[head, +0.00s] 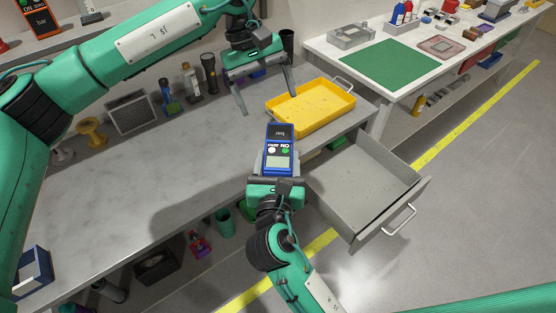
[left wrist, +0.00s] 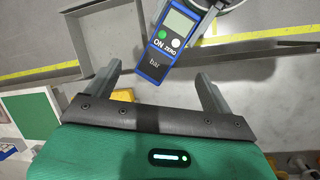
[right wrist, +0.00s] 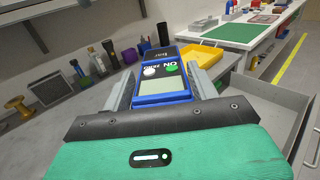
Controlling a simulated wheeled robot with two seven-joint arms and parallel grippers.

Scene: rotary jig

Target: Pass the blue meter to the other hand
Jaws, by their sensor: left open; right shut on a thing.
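The blue meter (head: 279,150) has a grey screen, a white button and a green button. My right gripper (head: 277,174) is shut on its lower end and holds it up in front of the bench edge. In the right wrist view the meter (right wrist: 163,80) stands between the fingers, its far end free. My left gripper (head: 266,105) is open and empty, above the bench and behind the meter. In the left wrist view the meter's free end (left wrist: 154,68) points toward the gap between the open fingers, apart from them.
A yellow tray (head: 318,118) lies on the grey bench (head: 150,185) near its right end. An open grey drawer (head: 365,185) sticks out to the right of the meter. Flashlights (head: 209,72) and other items line the bench's back. A white table (head: 420,50) stands behind.

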